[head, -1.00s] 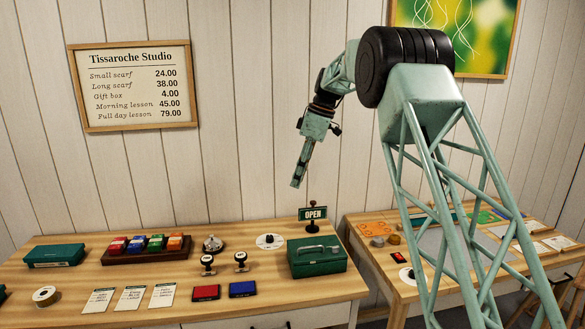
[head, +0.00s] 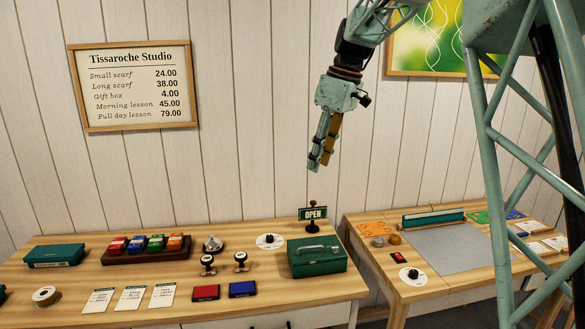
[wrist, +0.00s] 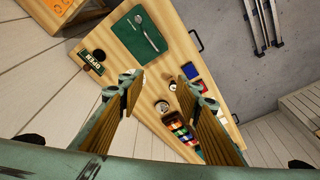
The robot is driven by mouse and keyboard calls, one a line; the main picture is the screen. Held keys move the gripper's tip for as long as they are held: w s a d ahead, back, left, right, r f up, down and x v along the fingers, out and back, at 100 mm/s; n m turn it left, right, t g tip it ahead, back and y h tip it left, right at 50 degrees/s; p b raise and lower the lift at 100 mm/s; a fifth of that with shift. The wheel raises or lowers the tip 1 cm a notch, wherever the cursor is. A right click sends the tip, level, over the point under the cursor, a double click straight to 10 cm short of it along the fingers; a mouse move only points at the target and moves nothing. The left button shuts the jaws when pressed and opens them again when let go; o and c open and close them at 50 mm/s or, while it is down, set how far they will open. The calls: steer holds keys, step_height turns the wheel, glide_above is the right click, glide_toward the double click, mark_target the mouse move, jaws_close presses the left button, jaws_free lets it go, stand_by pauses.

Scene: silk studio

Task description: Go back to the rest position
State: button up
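My gripper (head: 320,165) hangs in the air above the back of the left table, in front of the plank wall, with its fingers pointing down. In the wrist view my gripper (wrist: 156,83) has its two fingers well apart with nothing between them. It is clear of the table and of everything on it. The OPEN sign (head: 312,213) stands below the fingers, beside the green cash box (head: 317,257). The cash box also shows in the wrist view (wrist: 140,38).
The left table (head: 110,275) holds stamps, a bell, cards, a red ink pad (head: 206,292) and a blue ink pad (head: 242,289). The right table (head: 440,285) carries a grey mat (head: 445,250) and a green bar (head: 433,219). Air around my gripper is free.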

steer(key=s+d+r+m, duration=0.2)
steer(key=s+d, duration=0.1)
steer(key=s, duration=0.6)
steer(key=s+d+r+m+t+h, duration=0.1)
steer(key=s+d+r+m, duration=0.1)
steer(key=s, duration=0.8)
steer(key=s+d+r+m, duration=0.2)
steer(key=s+d, duration=0.1)
steer(key=s, duration=0.6)
steer(key=s+d+f+m, duration=0.1)
steer(key=s+f+m, duration=0.1)
steer(key=s, duration=0.7)
steer(key=s+d+f+m+t+h, duration=0.1)
steer(key=s+f, duration=0.4)
steer(key=s, duration=0.5)
steer(key=s+d+f+m, duration=0.2)
steer(key=s+d+f, duration=0.1)
steer(key=s, duration=0.7)
steer(key=shift+f+m+t+h, duration=0.15)
steer(key=shift+m+t+h, duration=0.15)
steer(key=shift+t, duration=0.1)
steer(key=shift+w+d, duration=0.1)
steer(key=shift+d, duration=0.1)
